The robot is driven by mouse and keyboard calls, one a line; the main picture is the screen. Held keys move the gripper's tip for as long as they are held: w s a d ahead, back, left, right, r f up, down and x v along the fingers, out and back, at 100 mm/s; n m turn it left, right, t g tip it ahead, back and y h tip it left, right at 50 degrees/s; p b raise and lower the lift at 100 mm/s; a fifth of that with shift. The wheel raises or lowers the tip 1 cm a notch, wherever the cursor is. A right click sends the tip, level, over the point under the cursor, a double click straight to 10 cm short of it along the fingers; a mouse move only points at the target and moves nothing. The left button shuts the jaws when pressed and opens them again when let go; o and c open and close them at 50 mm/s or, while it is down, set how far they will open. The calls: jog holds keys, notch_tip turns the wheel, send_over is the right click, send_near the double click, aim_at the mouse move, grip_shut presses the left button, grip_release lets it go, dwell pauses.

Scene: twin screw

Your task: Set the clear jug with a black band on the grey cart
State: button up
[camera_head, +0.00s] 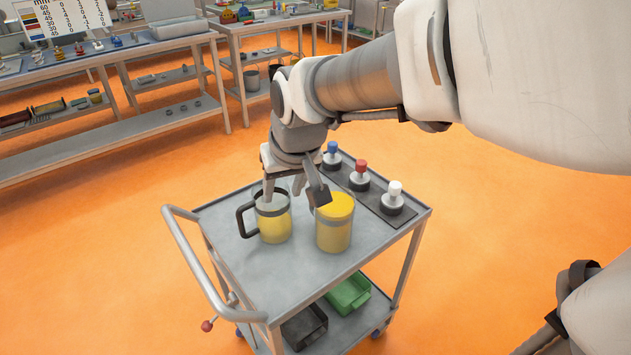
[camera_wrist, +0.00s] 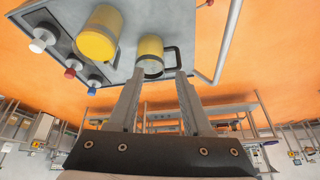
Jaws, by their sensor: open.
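The clear jug with a black band (camera_head: 275,226) holds something yellow and has a black handle on its left. It stands upright on the top of the grey cart (camera_head: 235,268). In the wrist view the jug (camera_wrist: 150,52) is just beyond my fingertips. My gripper (camera_head: 294,196) is open and empty, pointing down over the cart. One finger is close to the jug's rim, and the other is near the yellow canister beside it. I cannot tell whether a finger touches the jug. The fingers also show in the wrist view (camera_wrist: 159,76).
A yellow canister (camera_head: 334,228) stands close right of the jug. Blue, red and white knobs (camera_head: 360,168) stand on a dark strip along the cart's far right edge. Green (camera_head: 348,294) and black bins lie on the lower shelf. Workbenches (camera_head: 140,44) stand behind.

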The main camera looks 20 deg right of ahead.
jog(key=s+d+r, duration=0.1)
jog(key=s+d, duration=0.2)
jog(key=s, duration=0.5)
jog(key=s+d+r+m+h, duration=0.1)
jog(key=s+d, duration=0.2)
jog(key=s, duration=0.4)
jog(key=shift+s+d+r+t, duration=0.2)
jog(key=shift+s+r+t, duration=0.15)
jog(key=shift+t, duration=0.05)
jog(key=shift+r, duration=0.1)
notch_tip(320, 180, up, 3)
jog(key=p, duration=0.3)
jog(key=shift+r, duration=0.1)
jog(key=shift+d, duration=0.2)
